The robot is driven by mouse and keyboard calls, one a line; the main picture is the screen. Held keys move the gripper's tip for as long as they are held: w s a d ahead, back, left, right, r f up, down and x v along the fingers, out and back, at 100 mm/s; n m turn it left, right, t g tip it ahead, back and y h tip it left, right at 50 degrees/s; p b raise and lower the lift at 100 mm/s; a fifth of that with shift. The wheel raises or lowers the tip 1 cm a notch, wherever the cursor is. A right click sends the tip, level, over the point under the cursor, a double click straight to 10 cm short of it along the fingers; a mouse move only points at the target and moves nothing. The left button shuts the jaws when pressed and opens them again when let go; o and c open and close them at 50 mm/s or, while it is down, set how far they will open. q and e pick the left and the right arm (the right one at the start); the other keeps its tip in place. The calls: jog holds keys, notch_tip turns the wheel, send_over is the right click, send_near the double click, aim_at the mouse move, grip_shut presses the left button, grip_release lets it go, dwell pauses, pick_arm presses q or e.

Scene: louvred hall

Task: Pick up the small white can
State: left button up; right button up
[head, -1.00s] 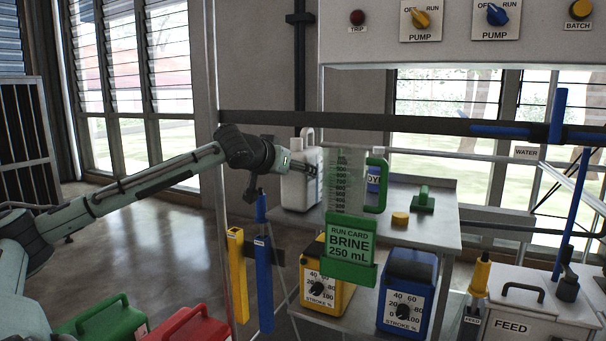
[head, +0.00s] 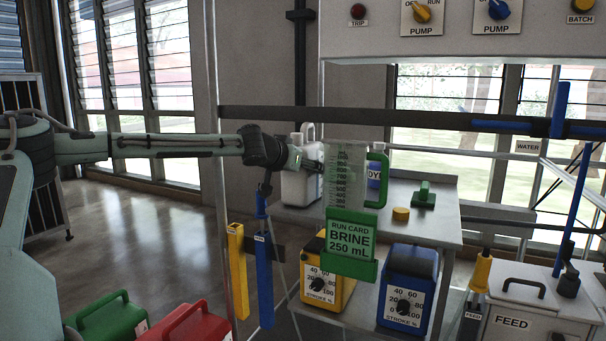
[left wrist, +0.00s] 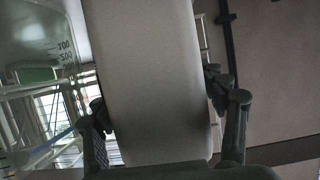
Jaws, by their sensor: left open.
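The small white can (head: 300,187), with a handle on top, stands at the left end of the grey bench behind the measuring jug. My left gripper (head: 313,164) reaches in from the left at the can's upper right part, partly hidden behind the clear jug. In the left wrist view the can's pale body (left wrist: 150,75) fills the middle, with one dark finger on each side of it. The jaws are open; I cannot tell whether either finger touches the can. My right gripper is not in view.
The clear measuring jug (head: 345,180) with green handle stands close in front, above a green run card holder (head: 350,268). A dark horizontal rail (head: 420,119) crosses above.

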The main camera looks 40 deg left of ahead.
pick_arm(q)
jog(key=c, duration=1.7)
jog(key=shift+o, duration=0.2)
jog(key=shift+r, duration=0.25)
